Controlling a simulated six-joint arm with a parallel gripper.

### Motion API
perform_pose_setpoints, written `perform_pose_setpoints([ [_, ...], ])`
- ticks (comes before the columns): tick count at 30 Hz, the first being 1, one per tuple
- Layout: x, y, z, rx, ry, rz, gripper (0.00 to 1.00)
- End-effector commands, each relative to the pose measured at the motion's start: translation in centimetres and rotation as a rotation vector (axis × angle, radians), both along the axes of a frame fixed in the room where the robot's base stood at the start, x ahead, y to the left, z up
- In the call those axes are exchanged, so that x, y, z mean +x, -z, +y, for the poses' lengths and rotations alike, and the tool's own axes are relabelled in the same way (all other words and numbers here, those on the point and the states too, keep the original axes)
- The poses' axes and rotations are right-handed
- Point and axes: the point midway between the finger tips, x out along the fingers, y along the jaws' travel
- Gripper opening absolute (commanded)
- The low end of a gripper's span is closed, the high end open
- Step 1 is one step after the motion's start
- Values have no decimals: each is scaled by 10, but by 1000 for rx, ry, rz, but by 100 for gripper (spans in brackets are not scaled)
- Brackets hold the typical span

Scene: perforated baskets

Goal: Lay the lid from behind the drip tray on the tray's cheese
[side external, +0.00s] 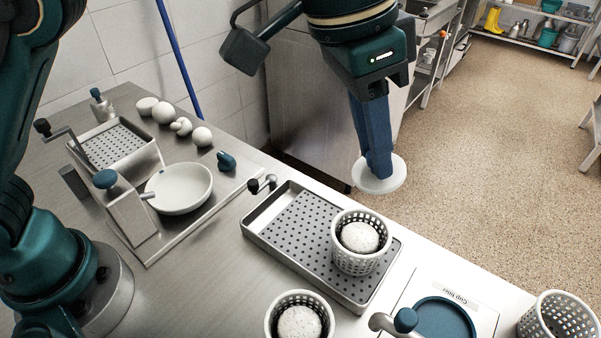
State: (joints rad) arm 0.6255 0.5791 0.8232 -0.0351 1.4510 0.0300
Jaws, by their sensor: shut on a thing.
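My gripper (380,172) is shut on a white round lid (381,180) and holds it in the air. In the picture the lid is above and right of the drip tray's far right edge. The drip tray (268,236) is a metal tray with a perforated grey top on the counter. A white perforated basket (345,262) stands at the tray's right end. A pale round cheese (360,237) sits inside it, its top uncovered. The lid is apart from the basket and the cheese.
A second basket (271,322) with a cheese (299,323) stands in front of the tray. Another basket (558,318) is at the lower right, near a cup filler (443,318) with a tap. A white bowl (180,187) and several white balls stand left. The tray's left part is bare.

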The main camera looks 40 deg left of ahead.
Motion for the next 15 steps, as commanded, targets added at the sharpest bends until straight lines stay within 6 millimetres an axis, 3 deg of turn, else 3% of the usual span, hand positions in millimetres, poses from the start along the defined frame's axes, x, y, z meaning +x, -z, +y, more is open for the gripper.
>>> perform_pose_setpoints([
  [8,0,10,-1,-6,2,-6,0],
  [15,-1,37,0,-5,2,-5,0],
])
